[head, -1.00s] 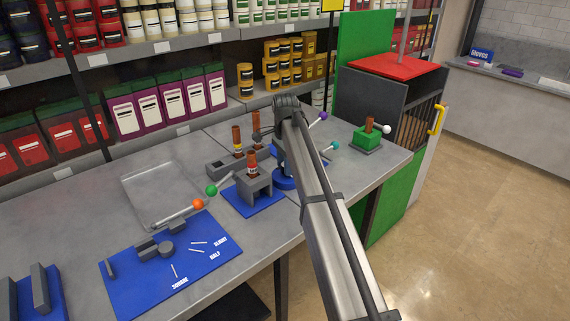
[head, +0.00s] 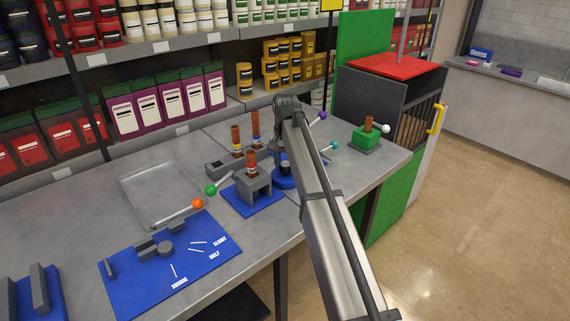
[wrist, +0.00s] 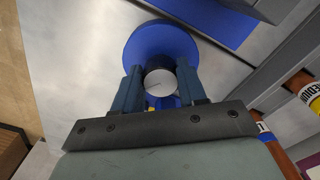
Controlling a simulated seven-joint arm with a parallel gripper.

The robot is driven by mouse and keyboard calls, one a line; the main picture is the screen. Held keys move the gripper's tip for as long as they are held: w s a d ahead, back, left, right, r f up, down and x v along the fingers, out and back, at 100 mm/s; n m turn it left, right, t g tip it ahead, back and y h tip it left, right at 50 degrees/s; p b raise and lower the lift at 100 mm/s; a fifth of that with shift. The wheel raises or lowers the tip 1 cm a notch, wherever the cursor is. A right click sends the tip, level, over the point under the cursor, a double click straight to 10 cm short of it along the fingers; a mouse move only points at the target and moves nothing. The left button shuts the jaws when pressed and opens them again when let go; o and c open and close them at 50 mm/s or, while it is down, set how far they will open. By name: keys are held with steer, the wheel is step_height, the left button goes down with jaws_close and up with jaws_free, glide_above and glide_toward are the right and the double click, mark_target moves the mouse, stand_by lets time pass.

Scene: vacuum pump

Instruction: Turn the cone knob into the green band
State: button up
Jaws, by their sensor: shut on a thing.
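The knob shows in the wrist view as a pale round top (wrist: 160,82) with a dark body, above a round blue base (wrist: 160,38). My gripper (wrist: 159,86) has one finger on each side of the knob and is shut on it. In the head view the blue base (head: 283,182) stands on the bench, partly behind my arm, and the knob and my fingers are mostly hidden. I cannot make out a green band. A small yellow patch (wrist: 151,108) shows below the knob in the wrist view.
A grey block on a blue plate (head: 254,203), with a banded brown post, stands left of the knob base. A green block (head: 367,138) with a post is to the right. A clear tray (head: 158,190) and a blue board (head: 170,255) lie further left.

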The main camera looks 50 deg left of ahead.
mark_target(287, 164)
steer(key=n, duration=0.7)
steer(key=shift+w, duration=0.15)
steer(key=n, duration=0.4)
steer(key=shift+w, duration=0.1)
steer(key=shift+n, duration=2)
steer(key=o, duration=1.1)
steer(key=shift+c, duration=0.2)
steer(key=shift+r, duration=0.1)
step_height(287, 164, up, 14)
steer(key=shift+f, duration=0.2)
